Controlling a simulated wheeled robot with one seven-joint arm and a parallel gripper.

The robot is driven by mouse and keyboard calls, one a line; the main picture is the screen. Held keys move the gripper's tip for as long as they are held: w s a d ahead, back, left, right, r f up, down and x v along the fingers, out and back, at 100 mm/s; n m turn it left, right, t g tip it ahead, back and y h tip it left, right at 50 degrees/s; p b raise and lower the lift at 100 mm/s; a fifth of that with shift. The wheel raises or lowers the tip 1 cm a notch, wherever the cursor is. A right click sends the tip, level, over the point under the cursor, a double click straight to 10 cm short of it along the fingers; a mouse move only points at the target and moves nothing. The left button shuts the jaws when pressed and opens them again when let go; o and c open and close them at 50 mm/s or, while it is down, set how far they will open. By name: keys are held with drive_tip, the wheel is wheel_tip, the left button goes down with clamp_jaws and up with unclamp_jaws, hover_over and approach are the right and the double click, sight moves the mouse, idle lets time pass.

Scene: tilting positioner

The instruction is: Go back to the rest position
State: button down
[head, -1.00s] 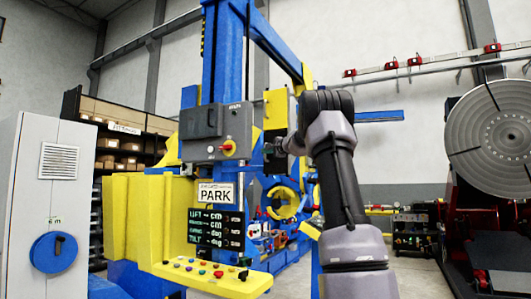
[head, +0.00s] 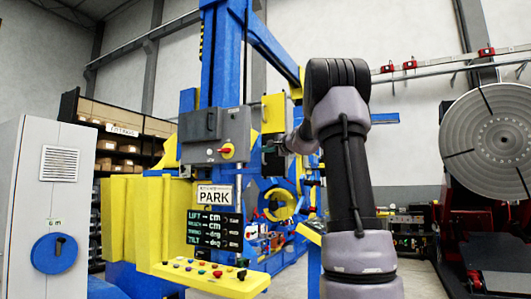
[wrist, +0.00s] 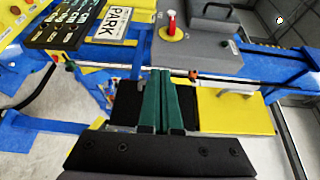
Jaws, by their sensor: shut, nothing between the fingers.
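My gripper (wrist: 164,85) shows in the wrist view with its two green fingers side by side, shut and empty. In the head view my gripper (head: 268,157) is partly hidden at the end of my arm, in front of the blue column and just right of the grey switch box (head: 205,125). The wrist view shows the grey box (wrist: 200,45) with its red knob on a yellow base (wrist: 172,33) beyond the fingertips. The PARK sign (head: 215,195) hangs below the box, and it also shows in the wrist view (wrist: 115,22).
A yellow console (head: 205,277) with coloured buttons and a dark display panel (head: 215,228) stands at centre left. A grey cabinet (head: 40,200) with a blue wheel is at the left. A large round faceplate (head: 490,135) stands at the right. Floor shows between console and faceplate.

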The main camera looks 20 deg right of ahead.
drive_tip(key=s+a+f+n+g+y, duration=0.1)
drive_tip(key=s+a+f+n+g, duration=0.3)
drive_tip(key=s+a, duration=0.55)
drive_tip(key=s+a+f+n+g+y, duration=0.1)
drive_tip(key=s+a+f+n+g, duration=0.15)
drive_tip(key=s+a+f, duration=0.55)
drive_tip(key=s+f+n+g+h, duration=0.1)
drive_tip(key=s+f, duration=0.3)
drive_tip(key=s, duration=0.4)
drive_tip(key=s+a+f+n+g+h, duration=0.1)
drive_tip(key=s+f+n, duration=0.1)
drive_tip(key=s+f, duration=0.3)
drive_tip(key=s+a+f+n+g+h, duration=0.1)
drive_tip(key=s+f, duration=0.4)
drive_tip(key=s, duration=0.5)
drive_tip(key=shift+s+n+g, duration=0.4)
drive_tip(key=shift+n+g, duration=0.05)
drive_tip(key=shift+n, duration=0.1)
drive_tip(key=shift+a+f, duration=0.1)
